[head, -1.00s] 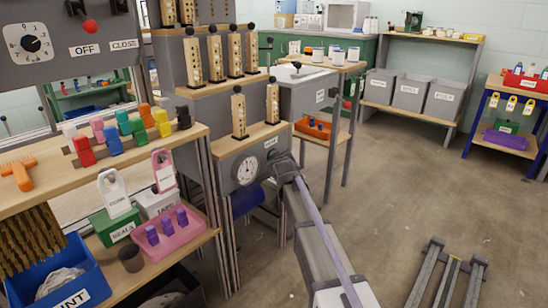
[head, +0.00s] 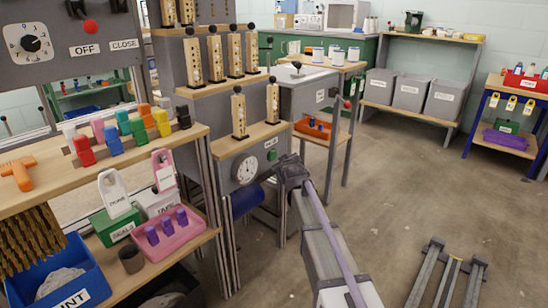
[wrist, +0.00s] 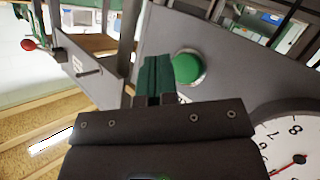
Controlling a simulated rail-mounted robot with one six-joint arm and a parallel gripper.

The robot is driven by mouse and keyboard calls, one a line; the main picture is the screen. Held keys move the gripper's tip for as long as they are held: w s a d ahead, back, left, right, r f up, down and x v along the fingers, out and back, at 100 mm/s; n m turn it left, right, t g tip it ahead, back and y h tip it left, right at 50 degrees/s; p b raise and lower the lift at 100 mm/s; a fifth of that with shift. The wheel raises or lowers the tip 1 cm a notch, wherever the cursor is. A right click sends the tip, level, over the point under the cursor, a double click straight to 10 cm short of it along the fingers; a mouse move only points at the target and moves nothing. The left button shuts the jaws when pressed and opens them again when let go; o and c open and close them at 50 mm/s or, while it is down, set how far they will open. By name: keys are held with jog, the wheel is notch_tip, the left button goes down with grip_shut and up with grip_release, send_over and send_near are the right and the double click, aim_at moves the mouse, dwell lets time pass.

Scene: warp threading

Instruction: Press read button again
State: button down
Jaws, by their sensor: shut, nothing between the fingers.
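The read button is a round green push button (wrist: 188,66) on a grey panel, right of my fingertips in the wrist view. My gripper (wrist: 155,64) is shut and empty, with its two dark green fingers together. The fingertips show just beside the button's left edge; I cannot tell how far they are from the panel. In the head view my gripper (head: 285,168) is at the right side of the panel front, near the dial gauge (head: 245,168).
The gauge face (wrist: 290,145) is at the wrist view's lower right. A red-knobbed lever (wrist: 30,44) stands at its left. In the head view, wooden pegs (head: 239,115) stand on the step above the panel, and an orange tray (head: 317,128) sits on a shelf to the right.

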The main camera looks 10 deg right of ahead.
jog(key=s+d, duration=0.2)
jog(key=shift+s+d, duration=0.2)
jog(key=shift+s, duration=0.15)
dwell(0.4)
